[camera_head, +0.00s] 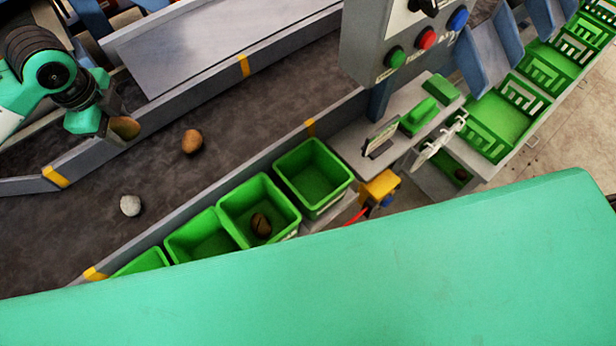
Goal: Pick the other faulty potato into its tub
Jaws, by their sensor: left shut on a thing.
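My left gripper (116,124) is at the upper left over the far side of the dark belt (80,215). It is shut on a brown potato with a greenish tint (126,127). Several green tubs stand in a row along the near side of the belt. One tub (232,204) holds a dark potato (261,225). The tub to its right (285,166) and the tub to its left (180,243) look empty. A further tub (142,262) at the left is partly hidden. My right gripper is out of view.
A brown potato (192,141) and a pale grey lump (130,205) lie on the belt. Grey side rails with yellow marks edge it. A control box (395,45) with coloured buttons stands at the top right, near green crates (500,115).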

